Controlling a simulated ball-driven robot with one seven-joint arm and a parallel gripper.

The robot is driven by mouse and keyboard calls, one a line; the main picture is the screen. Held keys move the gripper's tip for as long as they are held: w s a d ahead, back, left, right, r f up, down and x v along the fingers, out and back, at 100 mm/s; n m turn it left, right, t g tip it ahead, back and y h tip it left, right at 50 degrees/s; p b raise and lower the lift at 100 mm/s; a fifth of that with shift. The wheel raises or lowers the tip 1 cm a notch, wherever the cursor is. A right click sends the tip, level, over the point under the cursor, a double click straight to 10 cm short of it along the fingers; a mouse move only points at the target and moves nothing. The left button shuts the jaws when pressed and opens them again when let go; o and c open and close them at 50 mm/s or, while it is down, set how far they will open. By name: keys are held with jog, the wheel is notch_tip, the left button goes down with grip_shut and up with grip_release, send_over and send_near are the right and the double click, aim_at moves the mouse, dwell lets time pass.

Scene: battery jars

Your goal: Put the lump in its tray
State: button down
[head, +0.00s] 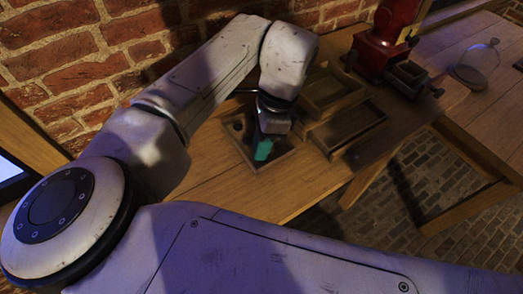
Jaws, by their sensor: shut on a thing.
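A teal lump (264,149) shows just below my gripper (268,134), which points down and is shut on it. The lump is over a dark, shallow square tray (285,156) with a wooden rim on the wooden bench. I cannot tell whether the lump touches the tray floor. The fingertips are small and dark, and my wrist hides part of the tray. A small brownish patch (238,125) shows at the tray's far left; it is too dark to identify.
Two wooden boxes, one greenish inside (333,88) and one dark inside (347,127), stand right of the tray. A red apparatus (392,35) and a glass dome (476,65) are farther right. A brick wall (75,55) is behind. Bare bench (290,190) lies in front.

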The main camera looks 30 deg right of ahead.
jog(key=shift+f, duration=0.3)
jog(key=shift+s+f, duration=0.2)
jog(key=shift+f, duration=0.4)
jog(key=c, duration=1.1)
grip_release()
jog(key=shift+f, duration=0.1)
jog(key=shift+w+r, duration=0.1)
jog(key=shift+r, duration=0.35)
jog(key=v, duration=1.2)
jog(key=shift+r, duration=0.45)
jog(key=shift+w, duration=0.1)
